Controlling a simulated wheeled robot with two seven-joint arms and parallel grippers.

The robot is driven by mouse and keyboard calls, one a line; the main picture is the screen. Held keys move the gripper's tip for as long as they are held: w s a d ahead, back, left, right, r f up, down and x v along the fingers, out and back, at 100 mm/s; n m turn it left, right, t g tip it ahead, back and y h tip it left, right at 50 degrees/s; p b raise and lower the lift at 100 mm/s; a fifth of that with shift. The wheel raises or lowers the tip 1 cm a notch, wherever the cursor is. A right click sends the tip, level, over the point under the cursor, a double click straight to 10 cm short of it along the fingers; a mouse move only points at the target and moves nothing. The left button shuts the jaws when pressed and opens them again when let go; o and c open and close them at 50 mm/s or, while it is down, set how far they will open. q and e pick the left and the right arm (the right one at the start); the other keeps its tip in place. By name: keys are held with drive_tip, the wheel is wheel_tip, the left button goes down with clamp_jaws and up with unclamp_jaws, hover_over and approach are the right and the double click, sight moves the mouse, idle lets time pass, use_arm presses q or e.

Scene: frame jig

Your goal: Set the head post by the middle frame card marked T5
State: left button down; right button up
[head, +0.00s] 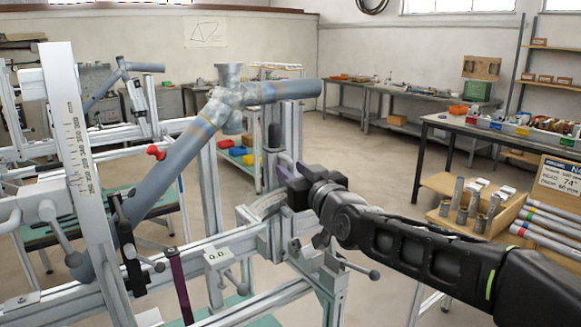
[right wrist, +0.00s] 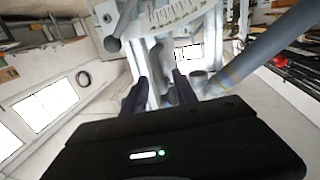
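The jig's head post (head: 292,122) is a pale upright at the right end of the frame jig, partly hidden by my right gripper. A curved scale plate (head: 262,207) sits at its foot; the plate also shows in the right wrist view (right wrist: 175,14). My right gripper (head: 284,170) is beside the post, above the scale. In the right wrist view its two dark fingers (right wrist: 160,90) stand apart, with grey jig parts visible beyond the gap. My left gripper is out of view.
A grey-blue bicycle frame (head: 175,160) is clamped across the jig. A small card reading 0.0 (head: 217,256) and a ball-ended lever (head: 358,268) are on the lower rail. A wooden tray with metal posts (head: 470,205) stands at right. Open floor lies behind.

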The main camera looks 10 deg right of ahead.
drive_tip(key=shift+w+a, duration=0.15)
drive_tip(key=shift+w, duration=0.75)
drive_tip(key=shift+c, duration=0.5)
clamp_jaws()
